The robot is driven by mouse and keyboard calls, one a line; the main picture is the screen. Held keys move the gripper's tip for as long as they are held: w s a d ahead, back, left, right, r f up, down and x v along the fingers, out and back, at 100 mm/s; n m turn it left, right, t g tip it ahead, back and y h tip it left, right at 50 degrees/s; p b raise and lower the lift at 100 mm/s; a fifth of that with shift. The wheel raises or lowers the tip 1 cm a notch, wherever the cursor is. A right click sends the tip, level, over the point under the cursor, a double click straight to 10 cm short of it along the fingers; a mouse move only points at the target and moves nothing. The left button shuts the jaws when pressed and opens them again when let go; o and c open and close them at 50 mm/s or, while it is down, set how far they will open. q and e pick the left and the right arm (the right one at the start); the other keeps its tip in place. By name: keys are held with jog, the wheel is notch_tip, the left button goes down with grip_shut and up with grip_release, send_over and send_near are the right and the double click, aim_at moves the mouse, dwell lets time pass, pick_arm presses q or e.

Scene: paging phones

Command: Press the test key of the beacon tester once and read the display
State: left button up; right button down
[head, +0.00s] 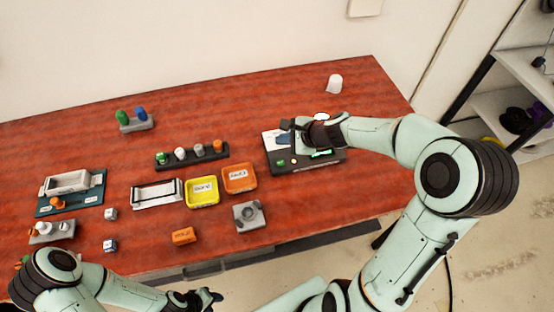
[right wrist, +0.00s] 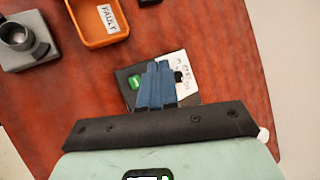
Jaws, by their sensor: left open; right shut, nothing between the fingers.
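The beacon tester (head: 305,166) is a dark box with a white label panel at the right of the table. A green key (head: 280,162) sits near its front left; a small lit green strip (head: 320,153) shows farther right, its text too small to read. My right gripper (head: 284,139) is shut and empty above the tester, covering part of it. In the right wrist view its blue fingertips (right wrist: 158,66) lie between a green spot (right wrist: 135,80) and the white label (right wrist: 182,72); contact cannot be told. My left gripper (head: 212,297) is open and empty at the front edge.
A yellow tray (head: 202,203) and an orange tray (head: 239,190) marked FAULT (right wrist: 105,38) stand left of the tester. A grey block (head: 249,225) with a round socket is in front. A rack of pegs (head: 170,164) is behind. A white cup (head: 334,83) stands at the back right.

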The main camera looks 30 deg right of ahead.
jog(key=shift+f, duration=0.1)
jog(key=b, duration=0.5)
send_over(283, 164)
notch_tip(283, 164, down, 7)
jog(key=shift+s+f, duration=0.15)
jog(key=shift+f, duration=0.05)
pick_arm(q)
jog(key=s+f+b, duration=0.1)
jog(key=s+f, duration=0.5)
jog(key=f, duration=0.2)
jog(key=shift+g, duration=0.3)
pick_arm(e)
jog(key=shift+f, duration=0.65)
pick_arm(q)
jog(key=shift+f, duration=0.15)
jog(key=shift+s+f+b, duration=0.2)
jog(key=shift+f+b, duration=0.2)
jog(key=shift+b, duration=0.2)
pick_arm(e)
jog(key=shift+f, duration=0.4)
